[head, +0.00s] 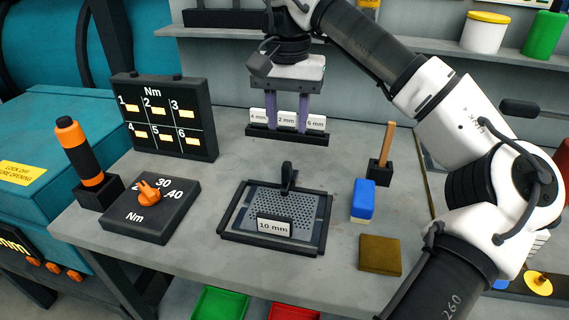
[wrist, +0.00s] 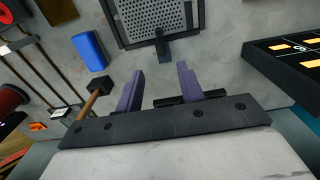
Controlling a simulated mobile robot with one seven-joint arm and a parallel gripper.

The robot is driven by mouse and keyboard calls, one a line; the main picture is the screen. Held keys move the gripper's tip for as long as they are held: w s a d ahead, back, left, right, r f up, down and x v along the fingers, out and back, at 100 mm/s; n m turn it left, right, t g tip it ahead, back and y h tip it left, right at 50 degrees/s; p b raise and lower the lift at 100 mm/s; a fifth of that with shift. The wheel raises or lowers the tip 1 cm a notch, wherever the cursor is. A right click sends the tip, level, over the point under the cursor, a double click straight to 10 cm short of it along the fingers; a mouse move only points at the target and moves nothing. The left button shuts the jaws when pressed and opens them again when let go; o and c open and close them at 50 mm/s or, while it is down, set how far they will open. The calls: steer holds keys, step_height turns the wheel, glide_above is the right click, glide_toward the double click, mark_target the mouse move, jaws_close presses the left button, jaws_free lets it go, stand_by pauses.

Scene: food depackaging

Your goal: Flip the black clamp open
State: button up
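The black clamp (head: 288,178) stands upright at the back edge of a black-framed tray holding a perforated metal plate (head: 255,204). A "10 mm" label sits at the tray's front. In the wrist view the clamp (wrist: 163,48) shows at the tray's edge, above and between the fingertips. My gripper (head: 287,126) has two purple fingers pointing down, spread apart with nothing between them. It is above and behind the clamp, not touching it. The fingers also show in the wrist view (wrist: 160,74). The clamp's hinge is too small to make out.
A black rack (head: 288,138) with size labels stands behind the gripper's fingers. A blue-topped block (head: 363,197), a brown pad (head: 380,255) and a wooden-handled tool in a holder (head: 386,152) are on the right. A torque dial box (head: 140,215) and number board (head: 165,120) are on the left.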

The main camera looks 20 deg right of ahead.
mark_target(287, 163)
step_height(287, 163, down, 12)
steer(key=shift+r+p, duration=0.15)
steer(key=shift+p, duration=0.5)
steer(key=shift+w, duration=0.1)
jaws_close()
